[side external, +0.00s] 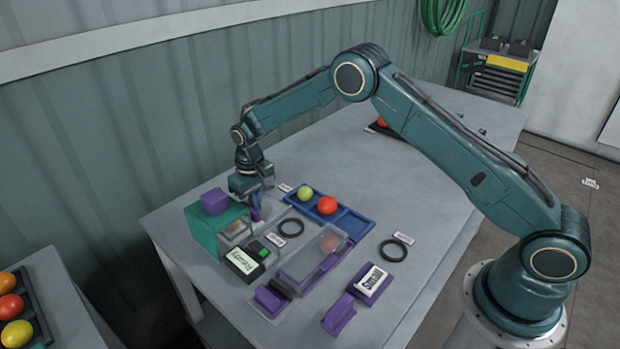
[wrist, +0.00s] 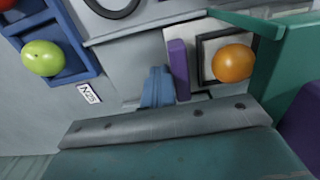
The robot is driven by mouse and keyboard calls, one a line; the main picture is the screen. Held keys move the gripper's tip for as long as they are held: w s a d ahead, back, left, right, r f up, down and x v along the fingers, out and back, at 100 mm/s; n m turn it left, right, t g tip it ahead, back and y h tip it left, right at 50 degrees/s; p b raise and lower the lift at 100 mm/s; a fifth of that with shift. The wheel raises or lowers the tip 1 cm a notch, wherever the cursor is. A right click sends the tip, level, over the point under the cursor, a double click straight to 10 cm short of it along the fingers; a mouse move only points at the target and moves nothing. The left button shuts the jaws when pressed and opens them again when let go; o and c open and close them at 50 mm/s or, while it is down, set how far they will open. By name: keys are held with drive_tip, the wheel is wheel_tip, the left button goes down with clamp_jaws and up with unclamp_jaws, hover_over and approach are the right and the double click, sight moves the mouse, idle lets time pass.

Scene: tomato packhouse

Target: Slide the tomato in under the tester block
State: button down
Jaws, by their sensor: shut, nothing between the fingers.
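The tester block is a green housing (side external: 203,237) with a purple block (side external: 215,201) on top. Its green wall also shows at the right of the wrist view (wrist: 284,62). An orange tomato (wrist: 233,63) sits over a dark square frame on a pale plate, close against the green wall. I cannot tell how far under the block it is. A purple upright bar (wrist: 179,68) stands left of the tomato. My gripper (wrist: 158,88) is shut and empty, its blue fingers just left of the bar and apart from the tomato.
A blue tray (side external: 349,221) holds a green and a red tomato. A clear cover (side external: 308,262) with a reddish round thing behind it stands in front. The table's far right is mostly clear.

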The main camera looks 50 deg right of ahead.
drive_tip(key=shift+w+a, duration=0.1)
drive_tip(key=shift+a, duration=0.7)
idle(1.5)
drive_tip(key=shift+d, duration=0.15)
idle(0.5)
drive_tip(key=shift+r, duration=0.1)
drive_tip(key=shift+d+r, duration=0.15)
drive_tip(key=shift+r, duration=1.3)
drive_tip(key=shift+d+r, duration=0.1)
drive_tip(key=shift+r, duration=1.35)
